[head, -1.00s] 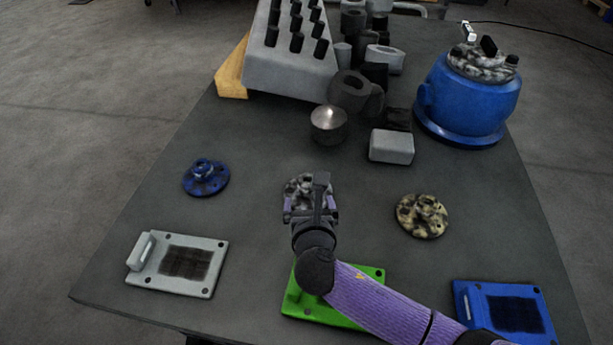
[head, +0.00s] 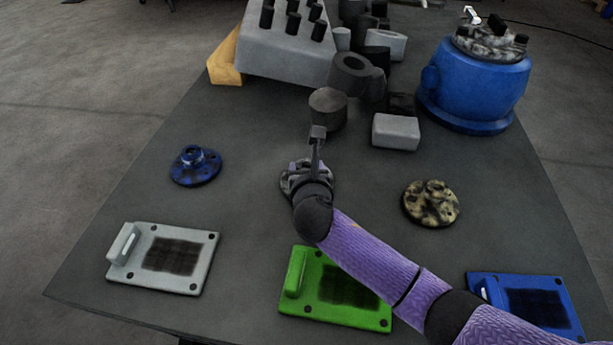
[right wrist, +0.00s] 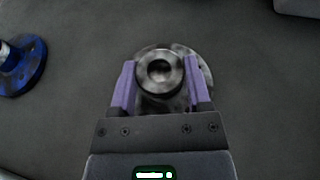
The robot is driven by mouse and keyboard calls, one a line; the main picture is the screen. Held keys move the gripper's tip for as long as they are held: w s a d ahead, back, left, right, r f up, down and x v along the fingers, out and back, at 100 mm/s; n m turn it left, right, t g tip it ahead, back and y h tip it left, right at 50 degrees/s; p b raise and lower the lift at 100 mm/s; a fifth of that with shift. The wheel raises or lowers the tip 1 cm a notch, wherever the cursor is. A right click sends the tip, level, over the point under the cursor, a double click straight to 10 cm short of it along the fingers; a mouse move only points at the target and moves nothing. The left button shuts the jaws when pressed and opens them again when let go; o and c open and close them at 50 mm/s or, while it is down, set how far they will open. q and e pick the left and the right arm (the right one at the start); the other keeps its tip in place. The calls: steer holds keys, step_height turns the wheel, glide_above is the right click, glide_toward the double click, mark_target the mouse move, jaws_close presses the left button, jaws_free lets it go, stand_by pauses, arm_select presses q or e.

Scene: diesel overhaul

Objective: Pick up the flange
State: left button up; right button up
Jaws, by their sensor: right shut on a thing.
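A grey and black mottled flange (head: 288,184) is at the middle of the table in the head view, partly hidden by my right wrist. My right gripper (head: 306,166) is over it. In the right wrist view the flange's round hub (right wrist: 161,72) sits between the two purple fingers of my right gripper (right wrist: 158,82), which are shut on it. The flange's disc shows beyond the hub and looks to be at or close to the table top. Two other flanges lie apart from it: a blue one (head: 195,166) at left and a yellow-black mottled one (head: 431,204) at right. My left gripper is not in view.
Along the near edge lie a grey plate (head: 207,238), a green plate (head: 318,274) and a blue plate (head: 490,285). Behind the flange stand a dark cylinder (head: 327,110), a light grey block (head: 396,132) and a blue housing (head: 472,85). The table is clear around the flange.

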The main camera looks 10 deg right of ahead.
jaws_close()
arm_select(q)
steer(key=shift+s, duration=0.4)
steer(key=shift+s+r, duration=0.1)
arm_select(e)
step_height(320, 180, up, 10)
steer(key=p, duration=0.7)
steer(key=shift+r, duration=0.1)
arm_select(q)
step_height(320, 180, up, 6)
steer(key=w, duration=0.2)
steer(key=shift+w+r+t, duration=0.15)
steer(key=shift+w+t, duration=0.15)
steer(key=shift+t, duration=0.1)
arm_select(e)
steer(key=shift+a, duration=0.1)
